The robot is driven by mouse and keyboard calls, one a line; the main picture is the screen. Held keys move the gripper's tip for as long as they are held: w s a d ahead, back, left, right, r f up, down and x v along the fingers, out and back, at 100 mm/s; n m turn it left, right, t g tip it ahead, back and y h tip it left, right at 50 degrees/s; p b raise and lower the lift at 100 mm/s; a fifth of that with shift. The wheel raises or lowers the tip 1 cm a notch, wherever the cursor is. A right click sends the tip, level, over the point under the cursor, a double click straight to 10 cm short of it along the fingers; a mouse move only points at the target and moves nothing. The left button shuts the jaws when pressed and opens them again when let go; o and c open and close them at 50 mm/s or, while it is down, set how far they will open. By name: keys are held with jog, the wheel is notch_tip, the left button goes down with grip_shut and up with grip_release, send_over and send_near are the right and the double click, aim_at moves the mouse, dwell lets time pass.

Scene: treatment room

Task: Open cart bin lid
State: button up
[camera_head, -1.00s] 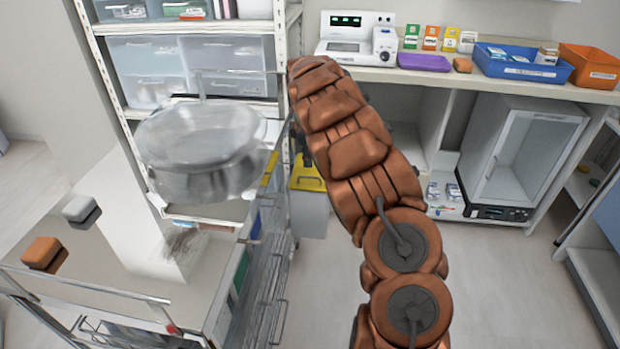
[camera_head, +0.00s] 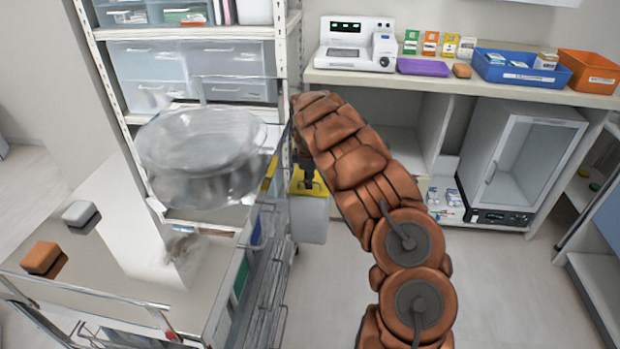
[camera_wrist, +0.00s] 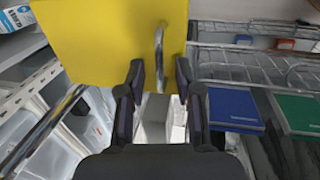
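The cart bin (camera_head: 309,219) is a pale box on the right side of the cart, with a yellow lid (camera_head: 318,188). In the wrist view the yellow lid (camera_wrist: 105,40) fills the upper middle, with a thin metal handle (camera_wrist: 159,55) on it. My gripper (camera_wrist: 159,78) is open, its two dark fingers apart on either side of the handle's lower end. I cannot tell whether the fingers touch the handle or lid. In the head view my gripper (camera_head: 308,172) is small and dark over the lid, partly hidden by my arm.
The metal cart (camera_head: 225,285) stands left of the bin, with a blurred clear round vessel (camera_head: 200,155) above it. Blue (camera_wrist: 233,108) and green (camera_wrist: 298,113) folders sit close right of my gripper. A counter (camera_head: 430,82) runs behind; the floor at right is clear.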

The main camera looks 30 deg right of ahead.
grip_shut()
dwell(0.5)
